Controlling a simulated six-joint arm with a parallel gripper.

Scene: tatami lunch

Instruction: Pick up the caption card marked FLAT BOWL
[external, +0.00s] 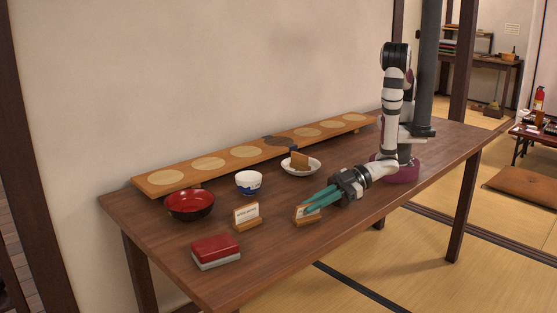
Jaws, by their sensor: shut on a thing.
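A small caption card (302,211) in a wooden stand is on the right side of the table's front half. My gripper (308,205), with teal fingers, reaches down to it from the right and is shut on it. The fingers cover part of this card, and its writing cannot be read. The stand's base appears at or just above the table top; I cannot tell if it touches. A second caption card (245,213) stands upright in a wooden stand to the left, apart from the gripper. Its print is too small to read.
A red-and-white box (215,251) lies at the front left. A red-black bowl (190,204), a blue-and-white cup (249,182) and a white dish (313,166) with a brown piece (299,160) stand behind. A long wooden board (164,181) with round pads runs along the back.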

